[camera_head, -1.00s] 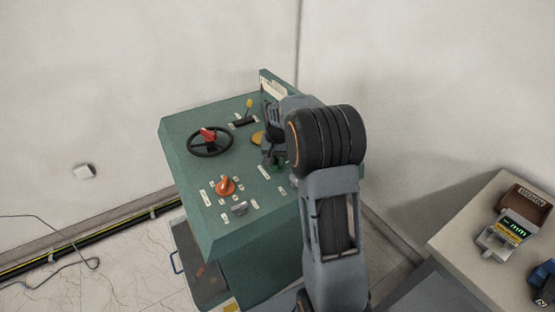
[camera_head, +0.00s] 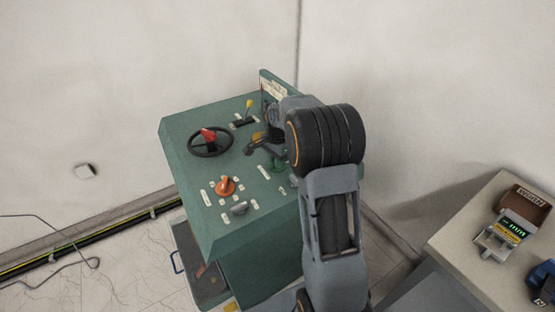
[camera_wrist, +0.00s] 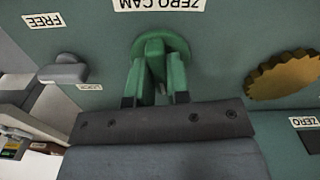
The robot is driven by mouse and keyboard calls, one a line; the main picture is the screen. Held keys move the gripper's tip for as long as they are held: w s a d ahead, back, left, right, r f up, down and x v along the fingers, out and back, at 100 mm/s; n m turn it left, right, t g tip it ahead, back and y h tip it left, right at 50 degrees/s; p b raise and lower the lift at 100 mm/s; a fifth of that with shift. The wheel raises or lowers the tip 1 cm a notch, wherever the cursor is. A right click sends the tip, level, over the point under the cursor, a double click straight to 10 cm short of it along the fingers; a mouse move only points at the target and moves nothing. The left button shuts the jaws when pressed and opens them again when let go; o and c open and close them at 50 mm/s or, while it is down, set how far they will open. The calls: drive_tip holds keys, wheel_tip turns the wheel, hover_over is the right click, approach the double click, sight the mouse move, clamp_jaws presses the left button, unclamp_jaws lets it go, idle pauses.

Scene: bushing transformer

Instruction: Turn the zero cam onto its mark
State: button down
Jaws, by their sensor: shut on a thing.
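The zero cam (camera_wrist: 154,52) is a green knob with a round flange and a raised grip, on the green panel under the label "ZERO CAM" (camera_wrist: 160,4), which reads upside down in the wrist view. My gripper (camera_wrist: 156,86) is shut on the knob's grip, one finger on each side. In the head view the gripper is at the panel's right part, and the green of the knob (camera_head: 279,167) shows only partly beside my arm. A label "ZERO" (camera_wrist: 303,121) lies at the right in the wrist view. I cannot make out a pointer on the knob.
A brass knurled knob (camera_wrist: 284,77) and a grey knob (camera_wrist: 63,71) flank the cam, with a "FREE" label (camera_wrist: 43,20) near the grey one. The console also carries a black handwheel (camera_head: 210,142) and an orange knob (camera_head: 225,186). A side table (camera_head: 465,233) stands at right.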

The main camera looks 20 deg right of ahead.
drive_tip(key=shift+m, duration=0.9)
drive_tip(key=c, duration=1.1)
unclamp_jaws()
drive_tip(key=shift+r, duration=0.1)
wheel_tip(320, 180, up, 14)
drive_tip(key=shift+f, duration=0.15)
